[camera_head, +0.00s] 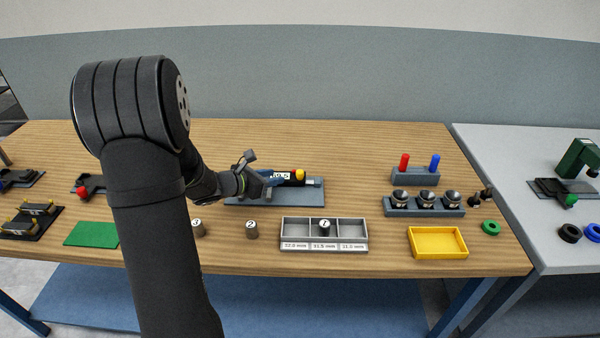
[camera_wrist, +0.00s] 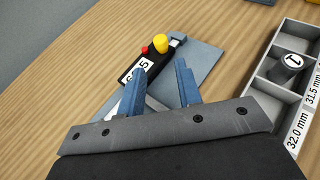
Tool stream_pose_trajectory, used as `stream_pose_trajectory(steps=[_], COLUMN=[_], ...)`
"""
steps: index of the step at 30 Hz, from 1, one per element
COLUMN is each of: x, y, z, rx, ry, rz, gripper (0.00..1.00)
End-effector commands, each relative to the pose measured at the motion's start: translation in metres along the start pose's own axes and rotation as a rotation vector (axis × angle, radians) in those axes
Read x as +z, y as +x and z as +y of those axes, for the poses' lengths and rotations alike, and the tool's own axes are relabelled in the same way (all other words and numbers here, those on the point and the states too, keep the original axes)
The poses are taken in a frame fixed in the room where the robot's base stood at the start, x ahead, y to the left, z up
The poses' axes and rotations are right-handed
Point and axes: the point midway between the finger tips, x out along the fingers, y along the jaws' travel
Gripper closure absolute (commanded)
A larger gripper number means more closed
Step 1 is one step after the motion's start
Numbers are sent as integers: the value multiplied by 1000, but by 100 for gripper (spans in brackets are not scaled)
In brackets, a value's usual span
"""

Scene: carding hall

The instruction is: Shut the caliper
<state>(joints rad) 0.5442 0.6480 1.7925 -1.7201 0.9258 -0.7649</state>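The caliper (camera_head: 292,178) lies on a blue-grey plate (camera_head: 232,201) at mid-table. In the wrist view the caliper (camera_wrist: 137,72) has a black body, a red button, a yellow knob (camera_wrist: 161,42) and a white display partly covered by a finger. Its silver beam end shows beyond the knob. My gripper (camera_head: 264,182) is low over the plate at the caliper's left. In the wrist view my gripper (camera_wrist: 160,76) has its two blue fingers apart, with nothing between the tips. The left finger overlaps the caliper body; I cannot tell whether it touches. The caliper's jaws are hidden.
A grey three-compartment tray (camera_head: 347,246) holds the cylinder marked 1 (camera_head: 324,227) in its middle compartment. Cylinder 2 (camera_head: 251,230) and another cylinder (camera_head: 197,228) stand left of it. A yellow tray (camera_head: 437,256) and a blue rack (camera_head: 400,212) with dark knobs are to the right.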

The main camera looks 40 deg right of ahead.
Motion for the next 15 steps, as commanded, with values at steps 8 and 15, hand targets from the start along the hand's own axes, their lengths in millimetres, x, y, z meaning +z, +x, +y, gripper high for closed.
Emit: stream_pose_trajectory(steps=[8, 15], x=[0, 0], y=[64, 106], z=[-1, -1], rx=[-4, -3], ry=[3, 3], rz=[1, 0], gripper=[68, 68])
